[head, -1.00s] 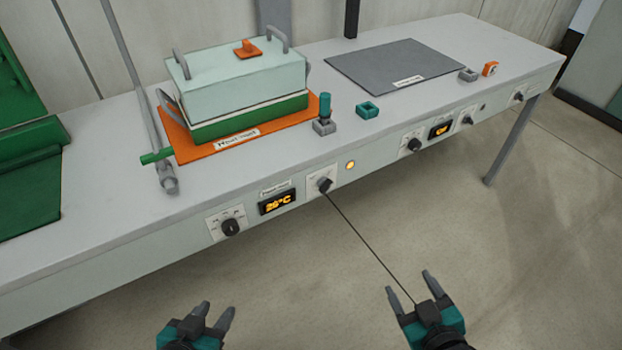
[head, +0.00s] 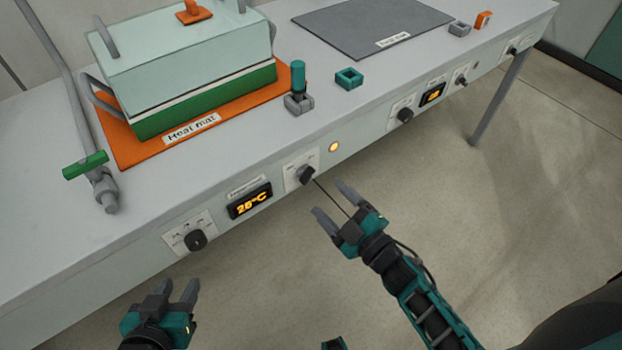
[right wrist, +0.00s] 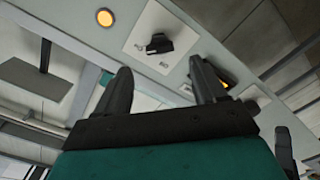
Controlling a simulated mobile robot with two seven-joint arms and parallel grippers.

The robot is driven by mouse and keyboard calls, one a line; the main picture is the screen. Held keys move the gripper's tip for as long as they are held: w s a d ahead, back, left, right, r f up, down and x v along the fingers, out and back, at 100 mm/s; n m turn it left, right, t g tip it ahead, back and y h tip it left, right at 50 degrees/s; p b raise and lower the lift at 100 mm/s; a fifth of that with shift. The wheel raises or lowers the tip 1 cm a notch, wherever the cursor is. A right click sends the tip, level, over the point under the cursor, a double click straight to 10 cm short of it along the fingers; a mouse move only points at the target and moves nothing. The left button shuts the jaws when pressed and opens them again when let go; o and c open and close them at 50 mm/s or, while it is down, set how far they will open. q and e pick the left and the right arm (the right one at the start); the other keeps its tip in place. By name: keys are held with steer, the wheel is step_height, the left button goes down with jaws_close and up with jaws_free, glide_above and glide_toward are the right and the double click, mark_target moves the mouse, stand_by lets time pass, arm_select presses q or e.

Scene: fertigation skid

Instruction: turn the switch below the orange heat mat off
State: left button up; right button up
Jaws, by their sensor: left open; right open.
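The orange heat mat (head: 113,140) lies on the bench with its label at the front edge. On the bench's front face below it is a white plate with a black switch knob (head: 306,174), right of the 25°C display (head: 250,200). An amber lamp (head: 334,147) beside it is lit. In the right wrist view, the switch knob (right wrist: 160,44) and lit lamp (right wrist: 104,17) are ahead of the fingers. My right gripper (head: 332,203) is open, just in front of the switch, apparently not touching. My left gripper (head: 177,287) is open and empty, low at the left.
A black dial (head: 196,240) sits left of the display. A second panel with a knob (head: 405,115) and display is further right, below a grey mat (head: 375,25). A lidded box (head: 190,55) stands on the heat mat. A green-handled pipe valve (head: 86,165) is at left.

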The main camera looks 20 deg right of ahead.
mark_target(310, 178)
steer(key=x, duration=0.6)
steer(key=shift+w+b, duration=0.35)
steer(key=shift+w, duration=0.05)
steer(key=shift+w+a, duration=0.15)
arm_select(q)
steer(key=shift+w+d, duration=0.1)
steer(key=shift+w, duration=0.15)
arm_select(e)
steer(key=shift+w, duration=0.1)
arm_select(q)
steer(key=shift+w, duration=0.1)
arm_select(e)
steer(key=shift+c, duration=0.5)
steer(key=c, duration=1)
arm_select(q)
steer(key=shift+s+f, duration=0.2)
steer(key=shift+s, duration=0.05)
arm_select(e)
steer(key=shift+o, duration=0.2)
